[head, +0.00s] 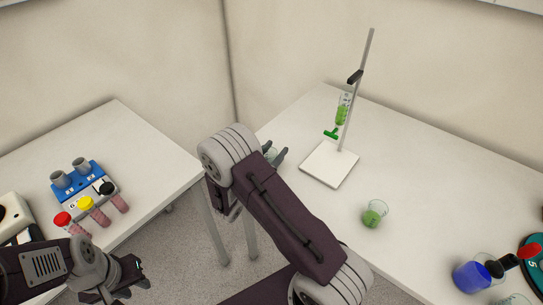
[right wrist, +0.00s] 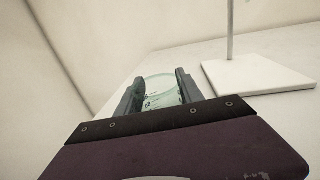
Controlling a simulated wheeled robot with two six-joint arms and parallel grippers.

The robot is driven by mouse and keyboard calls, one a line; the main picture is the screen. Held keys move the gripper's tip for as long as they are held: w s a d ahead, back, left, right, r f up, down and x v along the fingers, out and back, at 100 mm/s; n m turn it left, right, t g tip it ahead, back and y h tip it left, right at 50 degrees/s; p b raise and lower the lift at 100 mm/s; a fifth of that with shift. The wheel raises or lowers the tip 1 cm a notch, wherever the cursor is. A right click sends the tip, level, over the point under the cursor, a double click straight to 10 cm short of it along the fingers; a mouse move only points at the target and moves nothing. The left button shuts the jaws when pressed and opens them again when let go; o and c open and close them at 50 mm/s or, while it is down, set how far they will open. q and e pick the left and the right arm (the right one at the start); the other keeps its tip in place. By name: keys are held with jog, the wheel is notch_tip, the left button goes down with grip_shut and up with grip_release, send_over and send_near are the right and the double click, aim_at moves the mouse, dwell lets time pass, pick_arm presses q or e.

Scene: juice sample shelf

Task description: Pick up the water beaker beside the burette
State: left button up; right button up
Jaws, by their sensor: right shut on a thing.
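The clear water beaker (right wrist: 162,92) sits between the two fingers of my right gripper (right wrist: 158,95) in the right wrist view, and the fingers are shut on its sides. In the head view the beaker (head: 270,153) is mostly hidden behind my right arm, near the left edge of the right table. The burette (head: 342,108) with green liquid hangs on a stand (head: 331,164) with a white base, to the right of my right gripper (head: 275,156). My left gripper (head: 122,286) is empty over the floor at the lower left; its fingers are too unclear to judge.
A small beaker of green liquid (head: 375,213) stands on the right table (head: 420,180). A blue container (head: 471,277) and a red-capped dark tube (head: 510,261) lie further right. The left table (head: 110,130) holds a blue rack (head: 84,184) with several tubes.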

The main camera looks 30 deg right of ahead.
jog(key=shift+r, duration=0.5)
notch_tip(320, 180, up, 2)
jog(key=shift+r, duration=0.15)
jog(key=b+v, duration=0.1)
jog(key=v, duration=1.7)
